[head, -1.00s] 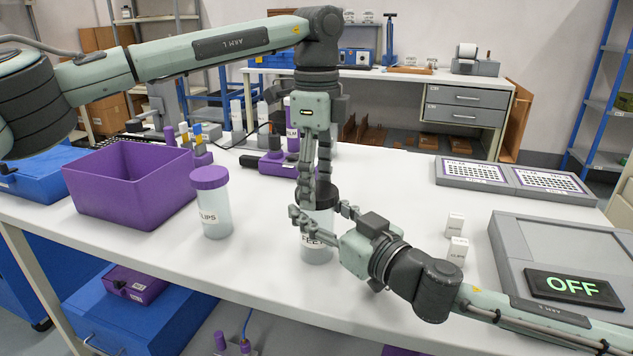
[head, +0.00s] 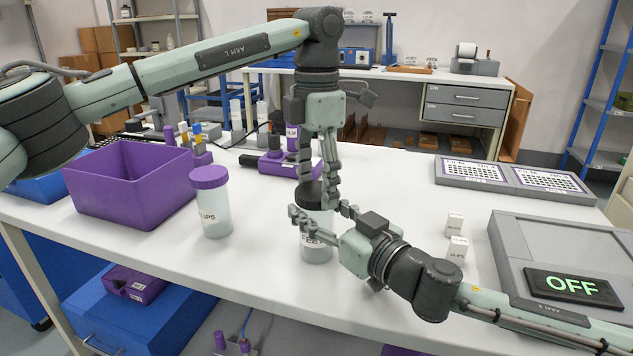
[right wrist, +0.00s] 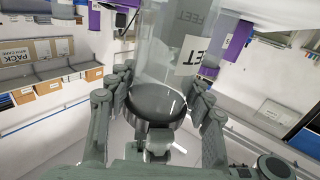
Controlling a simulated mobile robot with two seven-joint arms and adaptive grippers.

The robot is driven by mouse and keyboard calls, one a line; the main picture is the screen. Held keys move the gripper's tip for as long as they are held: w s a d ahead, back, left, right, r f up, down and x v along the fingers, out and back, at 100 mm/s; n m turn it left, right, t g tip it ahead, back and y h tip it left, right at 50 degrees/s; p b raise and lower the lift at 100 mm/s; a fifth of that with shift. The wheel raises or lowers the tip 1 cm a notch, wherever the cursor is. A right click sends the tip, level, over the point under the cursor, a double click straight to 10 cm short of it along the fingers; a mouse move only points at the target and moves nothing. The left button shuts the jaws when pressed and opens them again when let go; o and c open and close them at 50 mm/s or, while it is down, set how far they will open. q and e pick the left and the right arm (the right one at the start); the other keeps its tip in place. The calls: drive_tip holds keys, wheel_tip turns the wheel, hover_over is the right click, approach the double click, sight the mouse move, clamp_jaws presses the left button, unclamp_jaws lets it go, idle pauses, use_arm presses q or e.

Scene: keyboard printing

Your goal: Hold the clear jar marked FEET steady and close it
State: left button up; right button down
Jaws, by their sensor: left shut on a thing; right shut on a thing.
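The clear jar marked FEET (head: 316,247) stands upright on the white table, its label facing me. A dark lid (head: 311,190) is at its top, partly hidden by fingers; I cannot tell if it is fully seated. My left gripper (head: 318,190) points down from above, shut on the lid. My right gripper (head: 321,212) comes in from the right, shut around the upper jar body just below the lid. In the right wrist view, the jar (right wrist: 170,45) and a dark round part (right wrist: 158,100) lie between my right fingers (right wrist: 160,95).
A clear jar with a purple lid (head: 212,205), label ending in "LIPS", stands to the left. The front table is clear.

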use_arm(q)
drive_tip(key=m, duration=1)
drive_tip(key=shift+f, duration=0.1)
drive_tip(key=m, duration=1)
drive_tip(key=o, duration=1.4)
drive_tip(key=shift+c, duration=0.2)
wheel_tip(320, 180, up, 12)
use_arm(e)
drive_tip(key=c, duration=0.6)
unclamp_jaws()
